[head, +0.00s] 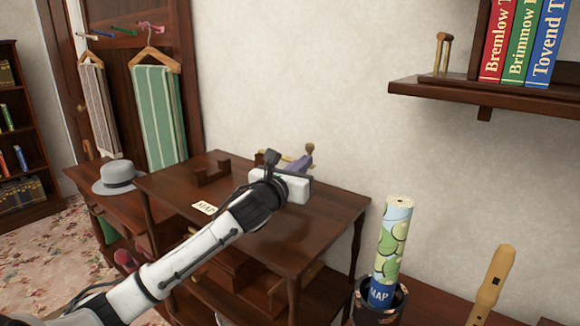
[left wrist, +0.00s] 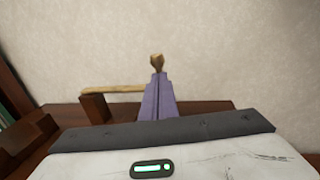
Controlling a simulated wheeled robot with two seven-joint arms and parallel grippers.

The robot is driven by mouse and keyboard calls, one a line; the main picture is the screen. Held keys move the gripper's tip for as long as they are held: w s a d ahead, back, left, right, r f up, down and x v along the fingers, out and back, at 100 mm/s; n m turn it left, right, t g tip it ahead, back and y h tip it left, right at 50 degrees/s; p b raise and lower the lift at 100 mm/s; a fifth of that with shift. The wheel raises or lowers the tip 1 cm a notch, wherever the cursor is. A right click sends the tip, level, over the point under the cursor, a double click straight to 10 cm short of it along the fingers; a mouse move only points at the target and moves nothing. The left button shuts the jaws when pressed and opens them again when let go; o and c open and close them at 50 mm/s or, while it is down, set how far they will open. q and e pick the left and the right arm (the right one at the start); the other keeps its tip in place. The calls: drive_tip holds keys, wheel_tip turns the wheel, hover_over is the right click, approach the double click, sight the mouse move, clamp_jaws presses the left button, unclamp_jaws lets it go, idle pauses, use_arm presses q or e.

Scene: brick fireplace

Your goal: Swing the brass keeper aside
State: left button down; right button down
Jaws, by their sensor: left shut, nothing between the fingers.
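The brass keeper (head: 276,154) is a thin yellowish bar at the back of the small dark wooden table. In the left wrist view the bar (left wrist: 112,90) lies nearly level, its left end over a dark wooden block (left wrist: 96,107). Its right end passes behind my left gripper (head: 304,159). The gripper's purple-grey fingers (left wrist: 158,82) are shut and empty, close by the bar. I cannot tell whether they touch it. A brownish knob (left wrist: 156,62) shows just past the fingertips; whether it belongs to the keeper is unclear. My right gripper is out of view.
The table (head: 335,205) also bears a wooden cradle (head: 212,172) and a MAP card (head: 204,208). A grey hat (head: 117,178) lies to the left. A patterned map tube (head: 392,240) stands in a dark holder at right. A bookshelf (head: 480,93) juts from the wall.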

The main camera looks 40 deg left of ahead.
use_arm(q)
drive_tip(key=shift+w+r+y, duration=0.2)
drive_tip(key=shift+r+y, duration=0.05)
drive_tip(key=shift+y, duration=0.05)
drive_tip(key=shift+r, duration=0.1)
drive_tip(key=shift+s+d, duration=0.1)
drive_tip(key=b+v, duration=0.1)
drive_tip(key=v, duration=0.9)
drive_tip(key=shift+d, duration=0.15)
drive_tip(key=shift+s+f, duration=0.1)
drive_tip(key=shift+f, duration=0.15)
